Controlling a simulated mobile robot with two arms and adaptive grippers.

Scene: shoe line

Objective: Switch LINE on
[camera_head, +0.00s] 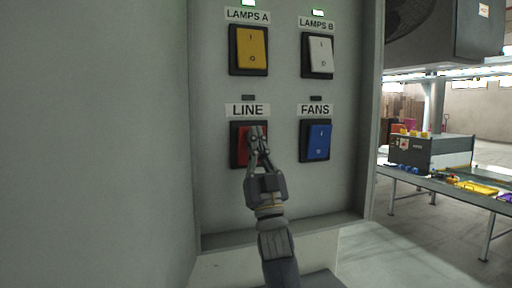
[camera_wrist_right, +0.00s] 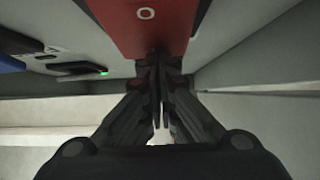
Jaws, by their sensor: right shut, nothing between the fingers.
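The red LINE switch (camera_head: 242,158) is a rocker in a black frame on the grey panel, under a LINE label (camera_head: 248,110). The small lamp (camera_head: 248,98) above that label looks dark. My right gripper (camera_head: 256,131) is shut and empty in front of the switch, covering much of its right side. In the right wrist view the red switch (camera_wrist_right: 180,28) shows an O mark, and the closed fingertips (camera_wrist_right: 159,58) are at its lower picture edge. I cannot tell whether they touch it. The rocker's tilt is hard to judge. My left gripper is not in view.
The yellow LAMPS A switch (camera_head: 252,48) and white LAMPS B switch (camera_head: 320,57) are above, with lit green lamps. The blue FANS switch (camera_head: 317,141) is close on the right. A ledge (camera_head: 285,232) runs below the panel. A work table (camera_head: 440,185) stands at the right.

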